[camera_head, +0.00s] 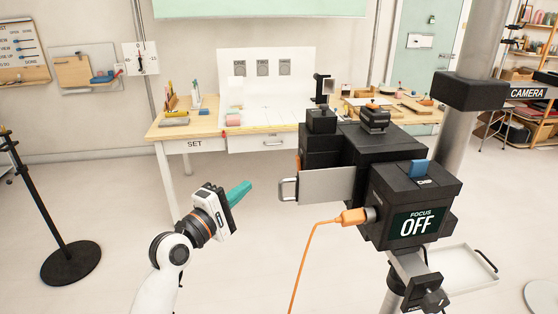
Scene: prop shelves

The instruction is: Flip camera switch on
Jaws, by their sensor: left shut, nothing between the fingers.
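The black boxy camera (398,178) stands on a stand at the right of the head view. A blue switch (419,168) sits on top of its rear box, with a small label behind which I cannot read clearly. The rear panel (415,223) reads "FOCUS OFF". My left gripper (239,192), with teal fingers, is shut and empty. It is left of the camera, apart from it and from the switch. My right gripper is not in view.
An orange cable (312,240) plugs into the camera's left side and hangs down. A grey side plate with a handle (325,185) juts left toward my gripper. A grey tray (462,270) is low at right. A desk marked SET (193,144) stands behind; open floor lies at left.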

